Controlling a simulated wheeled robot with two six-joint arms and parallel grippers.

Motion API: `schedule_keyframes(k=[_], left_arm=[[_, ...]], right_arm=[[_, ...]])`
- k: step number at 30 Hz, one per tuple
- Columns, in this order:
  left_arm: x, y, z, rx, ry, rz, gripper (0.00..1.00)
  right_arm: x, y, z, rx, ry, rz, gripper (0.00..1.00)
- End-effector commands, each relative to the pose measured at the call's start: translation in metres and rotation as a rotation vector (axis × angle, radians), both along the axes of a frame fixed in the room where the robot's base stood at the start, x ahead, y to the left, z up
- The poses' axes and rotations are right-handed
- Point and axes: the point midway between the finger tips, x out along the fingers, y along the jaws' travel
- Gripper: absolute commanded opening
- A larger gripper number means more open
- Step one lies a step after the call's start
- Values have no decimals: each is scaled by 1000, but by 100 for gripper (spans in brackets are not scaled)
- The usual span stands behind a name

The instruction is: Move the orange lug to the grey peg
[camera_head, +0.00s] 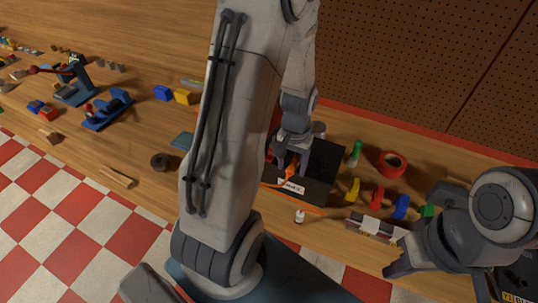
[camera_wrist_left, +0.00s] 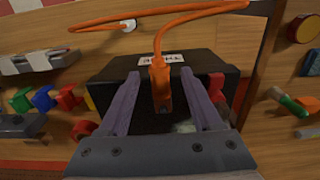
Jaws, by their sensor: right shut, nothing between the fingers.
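The orange lug (camera_wrist_left: 161,82) is on the end of an orange cable and lies over the black box (camera_wrist_left: 115,68) with a white label. In the head view the lug (camera_head: 291,172) is at my left gripper (camera_head: 287,170). In the left wrist view the left gripper (camera_wrist_left: 159,77) has its fingers on either side of the lug, with a gap at each side. My right gripper (camera_head: 392,269) is shut and empty at the front right, away from the box. Red parts show at the box's sides. I cannot clearly make out the grey peg; my gripper hides part of the box.
Several coloured blocks (camera_head: 376,197) and a red tape roll (camera_head: 392,164) lie right of the box. The orange cable (camera_head: 310,210) loops over the table. Tools and blocks lie to the left.

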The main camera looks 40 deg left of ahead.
Motion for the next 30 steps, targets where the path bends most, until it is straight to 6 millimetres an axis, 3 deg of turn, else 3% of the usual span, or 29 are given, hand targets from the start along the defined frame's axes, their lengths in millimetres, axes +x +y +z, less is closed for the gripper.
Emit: schedule_keyframes(k=[10, 24, 30], left_arm=[[1, 0, 8, 1, -3, 0, 65], [1, 1, 89, 1, -5, 0, 65], [0, 0, 104, 0, -1, 0, 65]], right_arm=[[0, 0, -2, 0, 0, 2, 0], [0, 0, -17, 0, 0, -1, 0], [0, 0, -18, 0, 0, -1, 0]])
